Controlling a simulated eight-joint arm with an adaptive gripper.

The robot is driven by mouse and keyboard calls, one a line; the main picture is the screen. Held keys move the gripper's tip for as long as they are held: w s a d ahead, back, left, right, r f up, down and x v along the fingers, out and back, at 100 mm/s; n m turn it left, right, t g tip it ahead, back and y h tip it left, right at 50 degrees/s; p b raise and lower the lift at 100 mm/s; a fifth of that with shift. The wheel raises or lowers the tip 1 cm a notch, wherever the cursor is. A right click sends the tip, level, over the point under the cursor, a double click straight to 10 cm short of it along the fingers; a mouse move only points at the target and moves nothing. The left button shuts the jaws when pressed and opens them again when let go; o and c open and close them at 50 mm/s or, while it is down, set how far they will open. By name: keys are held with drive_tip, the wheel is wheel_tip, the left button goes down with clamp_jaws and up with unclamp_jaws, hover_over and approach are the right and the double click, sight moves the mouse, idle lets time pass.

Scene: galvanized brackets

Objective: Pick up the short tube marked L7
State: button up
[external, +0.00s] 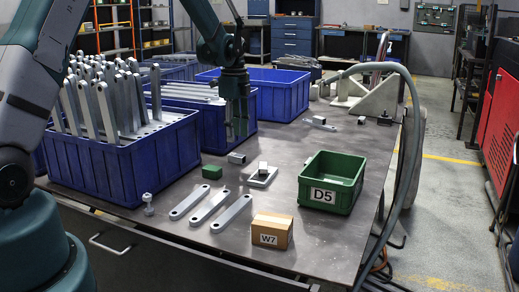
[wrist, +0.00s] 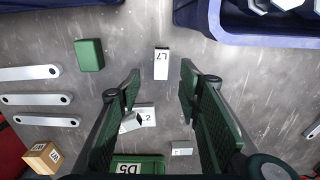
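The short tube marked L7 (wrist: 162,63) is a pale metal piece lying on the table. In the wrist view it lies ahead of the fingertips, roughly in line with the gap between them. It also shows in the external view (external: 237,158), just below the fingers. My gripper (wrist: 159,80) is open and empty, with its dark green fingers on either side of the gap. In the external view my gripper (external: 237,136) points down above the table, close to the blue crates, and its fingers partly overlap each other.
A green block (wrist: 89,55) lies left of the tube. A blue crate (external: 125,160) and another (external: 214,128) stand close by. A green bin marked D5 (external: 331,200), a box marked W7 (external: 272,230), flat brackets (external: 208,207) and a plate (external: 262,180) are also on the table.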

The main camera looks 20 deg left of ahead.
sight(237, 155)
drive_tip(key=shift+w+f, duration=0.15)
drive_tip(key=shift+f, duration=0.3)
drive_tip(key=shift+f+b, duration=0.3)
drive_tip(key=shift+f, duration=1)
drive_tip(key=shift+f+b, duration=0.85)
drive_tip(key=shift+f, duration=1.75)
drive_tip(key=c, duration=1)
